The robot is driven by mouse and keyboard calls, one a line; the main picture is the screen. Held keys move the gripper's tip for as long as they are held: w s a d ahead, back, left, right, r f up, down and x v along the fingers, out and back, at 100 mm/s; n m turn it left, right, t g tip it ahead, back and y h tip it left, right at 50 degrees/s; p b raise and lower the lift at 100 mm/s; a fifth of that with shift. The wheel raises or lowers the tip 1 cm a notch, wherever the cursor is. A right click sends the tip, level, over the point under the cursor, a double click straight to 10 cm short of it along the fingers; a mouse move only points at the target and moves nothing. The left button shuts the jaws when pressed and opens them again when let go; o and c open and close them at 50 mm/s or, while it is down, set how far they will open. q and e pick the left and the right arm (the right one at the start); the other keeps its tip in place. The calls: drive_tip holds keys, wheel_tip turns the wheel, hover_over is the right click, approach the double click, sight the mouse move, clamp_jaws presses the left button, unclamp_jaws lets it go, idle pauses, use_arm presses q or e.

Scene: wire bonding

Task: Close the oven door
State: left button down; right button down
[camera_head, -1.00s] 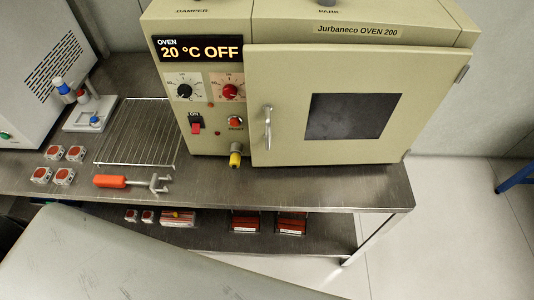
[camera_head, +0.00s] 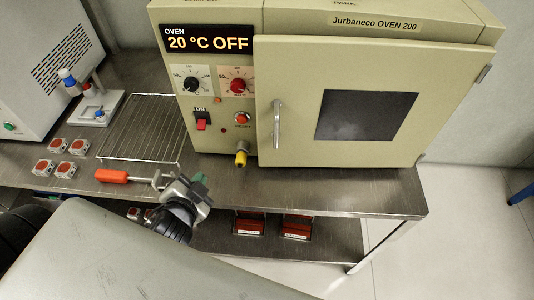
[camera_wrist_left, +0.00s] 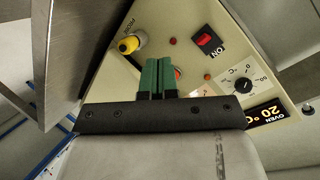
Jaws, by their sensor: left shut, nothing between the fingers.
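The beige oven (camera_head: 215,140) stands on the metal table. Its door (camera_head: 290,75), with a dark window and an upright metal handle (camera_head: 277,125), covers the oven's front right part. My left gripper (camera_head: 201,179) is in front of the table's edge, below and left of the handle, apart from the door. Its green fingers (camera_wrist_left: 156,77) are together and empty in the left wrist view, with the oven's control panel (camera_wrist_left: 190,45) beyond them. My right gripper is not in view.
An orange-handled tool (camera_head: 112,176) and a wire rack (camera_head: 140,128) lie left of the oven. Red-topped parts (camera_head: 66,170) sit further left. Red trays (camera_head: 297,226) are on the lower shelf.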

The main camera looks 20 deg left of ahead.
use_arm(q)
drive_tip(key=s+d+r+m+t+h, duration=0.1)
drive_tip(key=d+r+m+h, duration=0.25)
drive_tip(key=m+h, duration=0.5)
drive_tip(key=s+d+r+m+h, duration=0.2)
drive_tip(key=d+m+h, duration=0.3)
drive_tip(key=m, duration=0.6)
drive_tip(key=w+a+p+x, duration=0.1)
drive_tip(key=p+x, duration=0.4)
drive_tip(key=x, duration=0.7)
drive_tip(key=shift+w+a+r+n, duration=0.35)
drive_tip(key=shift+w+a, duration=0.15)
drive_tip(key=shift+w, duration=0.25)
drive_tip(key=shift+m+g+h, duration=0.4)
drive_tip(key=shift+m+h, duration=0.2)
drive_tip(key=shift+h, duration=0.15)
drive_tip(key=w+a, duration=0.2)
drive_tip(key=w, duration=0.1)
drive_tip(key=shift+w, duration=0.25)
